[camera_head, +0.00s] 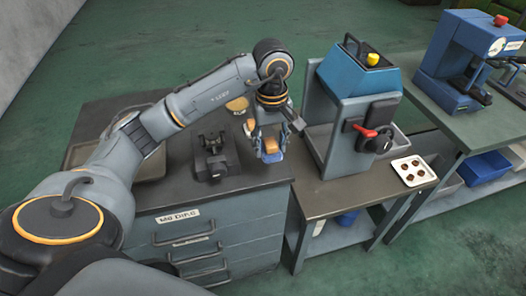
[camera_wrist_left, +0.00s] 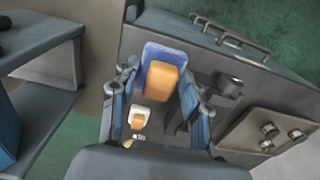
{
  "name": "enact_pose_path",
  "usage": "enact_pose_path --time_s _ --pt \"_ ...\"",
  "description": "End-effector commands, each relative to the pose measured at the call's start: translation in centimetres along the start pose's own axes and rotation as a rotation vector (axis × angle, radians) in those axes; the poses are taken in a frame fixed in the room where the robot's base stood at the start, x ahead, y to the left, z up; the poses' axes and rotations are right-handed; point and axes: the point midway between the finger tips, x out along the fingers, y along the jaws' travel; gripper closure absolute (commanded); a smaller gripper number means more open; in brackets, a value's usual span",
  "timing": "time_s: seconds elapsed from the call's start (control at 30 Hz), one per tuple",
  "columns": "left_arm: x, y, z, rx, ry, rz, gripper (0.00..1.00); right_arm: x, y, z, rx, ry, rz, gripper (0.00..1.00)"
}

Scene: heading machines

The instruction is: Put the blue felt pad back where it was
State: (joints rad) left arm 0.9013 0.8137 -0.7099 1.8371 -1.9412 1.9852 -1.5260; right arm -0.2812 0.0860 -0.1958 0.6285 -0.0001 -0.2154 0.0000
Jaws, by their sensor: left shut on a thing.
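The blue felt pad (camera_head: 273,157) is a flat blue piece with an orange block against it. In the left wrist view the pad (camera_wrist_left: 152,52) shows behind the orange block (camera_wrist_left: 162,80), between the fingers. My left gripper (camera_head: 268,148) is shut on the pad, near the right end of the grey cabinet top. I cannot tell whether the pad touches the top. The fingers hide part of it. My right gripper is not in view.
A dark vise-like fixture (camera_head: 214,158) stands left of my gripper on the grey cabinet (camera_head: 215,228). A blue-topped machine (camera_head: 355,95) stands close on the right. Small orange-and-white items (camera_wrist_left: 138,117) stand near the fingers.

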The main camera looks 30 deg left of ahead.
Motion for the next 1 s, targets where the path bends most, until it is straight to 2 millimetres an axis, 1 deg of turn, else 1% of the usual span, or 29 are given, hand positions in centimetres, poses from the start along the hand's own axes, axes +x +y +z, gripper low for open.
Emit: enact_pose_path --time_s 0.03,0.07,0.1,0.2,0.33,0.53,0.6,0.73,0.83,1.0 --pt "0.1 -0.1 -1.3 -0.006 -0.003 -0.004 0.79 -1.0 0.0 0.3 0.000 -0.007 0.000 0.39" --pt "0.5 -0.2 -2.0 -0.006 -0.002 -0.005 0.79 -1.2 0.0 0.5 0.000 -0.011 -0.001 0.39" --pt "1.6 -0.1 -2.5 -0.004 -0.005 -0.005 0.79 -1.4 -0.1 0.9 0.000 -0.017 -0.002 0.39" --pt "3.5 -0.1 -4.0 -0.003 -0.004 -0.002 0.79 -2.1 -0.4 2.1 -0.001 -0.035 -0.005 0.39" --pt "5.2 -0.1 -5.4 0.000 -0.002 0.000 0.79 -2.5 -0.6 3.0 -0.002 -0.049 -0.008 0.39" --pt "6.6 -0.1 -6.5 0.001 -0.001 -0.001 0.79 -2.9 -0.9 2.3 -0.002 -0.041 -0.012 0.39" --pt "7.4 -0.1 -6.3 0.003 -0.005 -0.002 0.79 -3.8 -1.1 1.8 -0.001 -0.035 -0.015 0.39" --pt "9.1 -0.1 -6.4 0.003 -0.002 0.000 0.79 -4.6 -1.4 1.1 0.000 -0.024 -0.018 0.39" --pt "9.6 -0.1 -6.5 0.004 0.002 0.001 0.79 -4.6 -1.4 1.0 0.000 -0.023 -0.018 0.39" --pt "9.6 -0.1 -6.5 0.004 0.002 0.001 0.79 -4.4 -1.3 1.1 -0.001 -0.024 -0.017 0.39"
